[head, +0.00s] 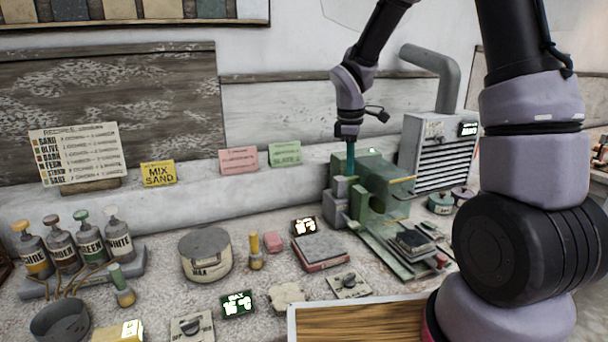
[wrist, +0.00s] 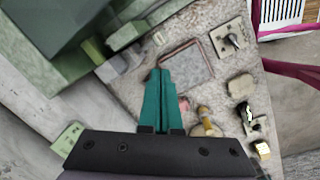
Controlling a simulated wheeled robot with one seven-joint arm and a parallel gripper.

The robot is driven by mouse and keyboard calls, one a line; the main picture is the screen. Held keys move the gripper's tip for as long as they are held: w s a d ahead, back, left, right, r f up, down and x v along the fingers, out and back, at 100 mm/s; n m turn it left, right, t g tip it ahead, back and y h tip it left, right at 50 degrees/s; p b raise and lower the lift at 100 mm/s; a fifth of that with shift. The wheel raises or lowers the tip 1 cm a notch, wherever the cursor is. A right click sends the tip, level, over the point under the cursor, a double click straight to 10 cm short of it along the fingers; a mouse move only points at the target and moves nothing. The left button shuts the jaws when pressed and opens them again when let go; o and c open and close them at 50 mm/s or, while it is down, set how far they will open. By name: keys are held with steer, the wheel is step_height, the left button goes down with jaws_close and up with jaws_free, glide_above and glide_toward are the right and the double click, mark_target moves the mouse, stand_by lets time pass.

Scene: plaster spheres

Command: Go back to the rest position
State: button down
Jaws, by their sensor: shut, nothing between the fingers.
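My gripper (head: 350,164) points down in the head view, at the left end of a green machine (head: 385,190). Its teal fingers are together with nothing between them. In the wrist view the shut fingers (wrist: 160,85) reach up from the dark gripper body, with the machine at the upper left. I cannot tell from the head view whether the fingertips touch the machine or are just above or behind it. My arm comes down from the top of the head view, and a thick part of it fills the right side.
A grey vented unit (head: 438,155) with a bent pipe stands right of the machine. Pump bottles (head: 62,245), a round tin (head: 206,255), a dark pad (head: 320,250) and a lit display (head: 238,304) crowd the bench. A yellow card (head: 158,173) stands along the wall ledge.

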steer(key=s+d+r+m+t+y, duration=0.1)
steer(key=s+d+r+m+t, duration=0.2)
steer(key=s+r+m, duration=0.6)
steer(key=s+d+r+m+t+y, duration=0.1)
steer(key=s+d+r+m+t, duration=0.2)
steer(key=s+r+m, duration=0.6)
steer(key=s+r, duration=0.3)
steer(key=r, duration=0.1)
steer(key=shift+d+y, duration=0.4)
